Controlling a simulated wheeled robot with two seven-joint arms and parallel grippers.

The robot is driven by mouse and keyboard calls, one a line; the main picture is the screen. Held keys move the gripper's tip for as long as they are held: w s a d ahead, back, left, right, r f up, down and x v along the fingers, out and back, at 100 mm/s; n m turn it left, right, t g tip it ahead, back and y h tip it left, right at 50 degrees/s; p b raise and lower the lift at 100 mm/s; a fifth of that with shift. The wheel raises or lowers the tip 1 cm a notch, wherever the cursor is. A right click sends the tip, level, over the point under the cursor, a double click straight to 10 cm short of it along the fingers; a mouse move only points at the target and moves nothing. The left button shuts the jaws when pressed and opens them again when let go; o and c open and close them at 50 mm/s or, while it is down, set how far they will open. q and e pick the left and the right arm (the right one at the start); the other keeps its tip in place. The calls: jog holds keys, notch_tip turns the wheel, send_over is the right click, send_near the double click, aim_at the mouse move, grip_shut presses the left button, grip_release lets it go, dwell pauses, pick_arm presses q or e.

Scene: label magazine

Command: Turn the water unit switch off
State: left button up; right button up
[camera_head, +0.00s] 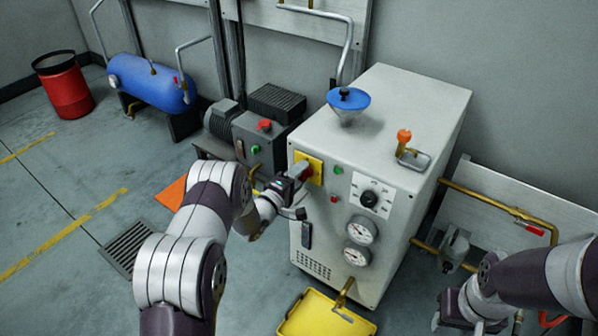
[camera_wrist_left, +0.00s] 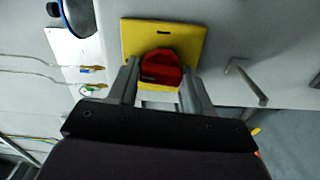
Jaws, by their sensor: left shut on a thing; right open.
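The water unit is a light grey cabinet (camera_head: 408,150) with gauges on its front. Its switch is a red knob (camera_wrist_left: 161,67) on a yellow plate (camera_wrist_left: 192,38), seen close in the left wrist view. In the head view the yellow plate (camera_head: 316,168) is at the upper left of the cabinet front, with the knob mostly hidden by my gripper. My left gripper (camera_head: 301,172) is at the plate, with its fingers on either side of the red knob, shut on it. My right gripper (camera_head: 478,306) is at the lower right, away from the switch; its fingertips are hard to make out.
A blue funnel (camera_head: 348,99) and an orange-topped valve (camera_head: 404,136) stand on the cabinet. A black dial (camera_head: 369,199) and gauges (camera_head: 360,229) are right of the switch. A yellow tray (camera_head: 325,318) lies below. Brass pipes (camera_head: 495,208) run at the right.

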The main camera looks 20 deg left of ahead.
pick_arm(q)
jog(key=shift+f+n, duration=0.1)
jog(key=shift+n, duration=0.5)
jog(key=o, duration=1)
jog(key=shift+c, duration=0.2)
jog(key=shift+s, duration=0.1)
jog(key=p+v, duration=0.3)
jog(key=v, duration=0.9)
jog(key=shift+s, duration=0.25)
jog(key=shift+a, duration=0.15)
